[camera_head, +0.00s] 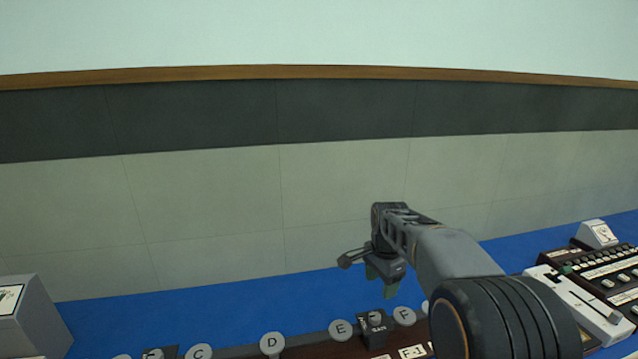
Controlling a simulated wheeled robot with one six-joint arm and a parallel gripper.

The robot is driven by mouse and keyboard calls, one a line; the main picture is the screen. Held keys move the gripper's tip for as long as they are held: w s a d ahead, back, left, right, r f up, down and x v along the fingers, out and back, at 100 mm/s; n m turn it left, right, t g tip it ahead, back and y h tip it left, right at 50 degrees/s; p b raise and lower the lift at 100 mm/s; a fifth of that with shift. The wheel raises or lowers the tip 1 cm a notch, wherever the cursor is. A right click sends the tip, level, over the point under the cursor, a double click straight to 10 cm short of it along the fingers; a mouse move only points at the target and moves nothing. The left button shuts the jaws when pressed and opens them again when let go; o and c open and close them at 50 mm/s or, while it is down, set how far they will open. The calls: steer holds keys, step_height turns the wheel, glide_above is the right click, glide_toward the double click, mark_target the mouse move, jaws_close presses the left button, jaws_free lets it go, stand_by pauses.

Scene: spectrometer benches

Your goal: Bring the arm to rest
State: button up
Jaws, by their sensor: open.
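My gripper (368,274) hangs over the back of the blue bench (215,318), pointing down and to the left. It is open and nothing shows between its fingers. My arm reaches in from the lower right. Below the gripper, at the bottom edge, a dark panel carries grey round tags lettered C (199,352), D (271,343), E (341,329) and F (404,316). A small black block (374,326) stands between E and F. Whether the gripper touches anything cannot be told, but it appears to be above the tags.
A grey box (35,320) with a label stands at the lower left. Consoles with buttons and a white slider unit (575,300) fill the right side, close to my arm. A small white device (596,235) sits behind them. A tiled wall (210,190) rises behind the bench.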

steer(key=s+f+n+t, duration=0.1)
steer(key=s+n+t, duration=0.2)
steer(key=s+n, duration=1)
steer(key=s, duration=0.8)
steer(key=shift+s+r+t, duration=0.2)
steer(key=shift+r+t, duration=0.3)
steer(key=shift+r, duration=0.15)
steer(key=shift+c, duration=0.3)
